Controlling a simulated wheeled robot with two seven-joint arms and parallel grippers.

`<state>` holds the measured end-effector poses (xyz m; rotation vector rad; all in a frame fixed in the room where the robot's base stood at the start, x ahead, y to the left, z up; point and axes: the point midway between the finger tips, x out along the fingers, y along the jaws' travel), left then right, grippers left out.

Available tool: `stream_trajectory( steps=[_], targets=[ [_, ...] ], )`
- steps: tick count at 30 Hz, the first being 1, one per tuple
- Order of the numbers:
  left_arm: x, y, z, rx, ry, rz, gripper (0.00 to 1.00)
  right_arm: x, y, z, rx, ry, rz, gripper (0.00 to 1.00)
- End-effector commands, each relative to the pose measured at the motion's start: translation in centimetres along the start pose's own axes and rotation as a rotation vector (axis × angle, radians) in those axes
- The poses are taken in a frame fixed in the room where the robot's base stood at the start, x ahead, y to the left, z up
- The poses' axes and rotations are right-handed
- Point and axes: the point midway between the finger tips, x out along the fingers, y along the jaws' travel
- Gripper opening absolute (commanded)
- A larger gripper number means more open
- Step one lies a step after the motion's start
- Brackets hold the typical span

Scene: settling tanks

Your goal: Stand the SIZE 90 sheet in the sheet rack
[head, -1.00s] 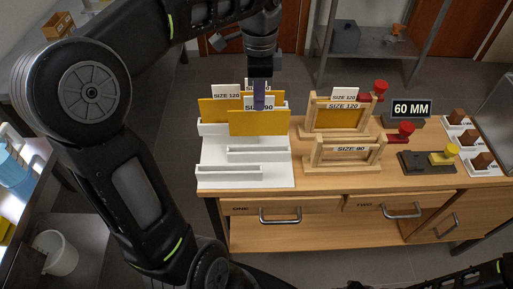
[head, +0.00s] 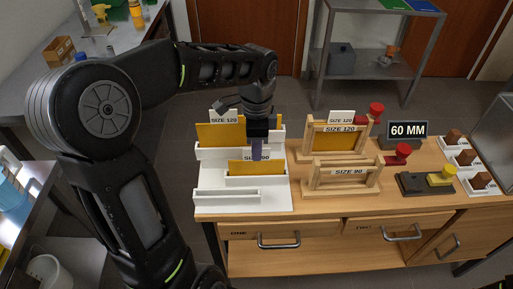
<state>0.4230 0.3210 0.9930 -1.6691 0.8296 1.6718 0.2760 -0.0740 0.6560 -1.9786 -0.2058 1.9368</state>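The yellow SIZE 90 sheet (head: 240,167) stands upright at the middle slot of the white sheet rack (head: 275,200). Its lower edge is hidden behind that slot's front wall, so I cannot tell whether it rests on the bottom. My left gripper (head: 257,150) reaches down from above and is shut on the sheet's white label tab, which it partly covers. A wider yellow SIZE 120 sheet (head: 215,134) stands in the slot behind. The front slot (head: 227,195) is empty. My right gripper is out of view.
Right of the rack stand a wooden SIZE 120 frame (head: 308,142) holding a yellow sheet and an empty wooden SIZE 90 frame (head: 312,178). Further right are red-knobbed parts, a 60 MM sign (head: 407,130) and a dark block with a yellow knob (head: 441,177).

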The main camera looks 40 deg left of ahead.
Motion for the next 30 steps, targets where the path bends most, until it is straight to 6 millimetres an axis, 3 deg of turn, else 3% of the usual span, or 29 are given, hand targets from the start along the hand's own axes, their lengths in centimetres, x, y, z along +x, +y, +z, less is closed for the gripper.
stream_trajectory(
  steps=[11, 20, 30],
  targets=[
    [0.51, -0.04, -0.01, 0.0, 0.0, -0.002, 0.0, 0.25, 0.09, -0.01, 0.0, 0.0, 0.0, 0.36],
    [0.43, -0.03, 0.0, 0.0, 0.0, -0.002, 0.27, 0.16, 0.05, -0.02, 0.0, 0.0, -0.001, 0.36],
    [-0.04, -0.05, 0.01, 0.0, 0.0, -0.002, 0.27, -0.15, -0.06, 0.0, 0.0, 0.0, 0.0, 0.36]
  ],
)
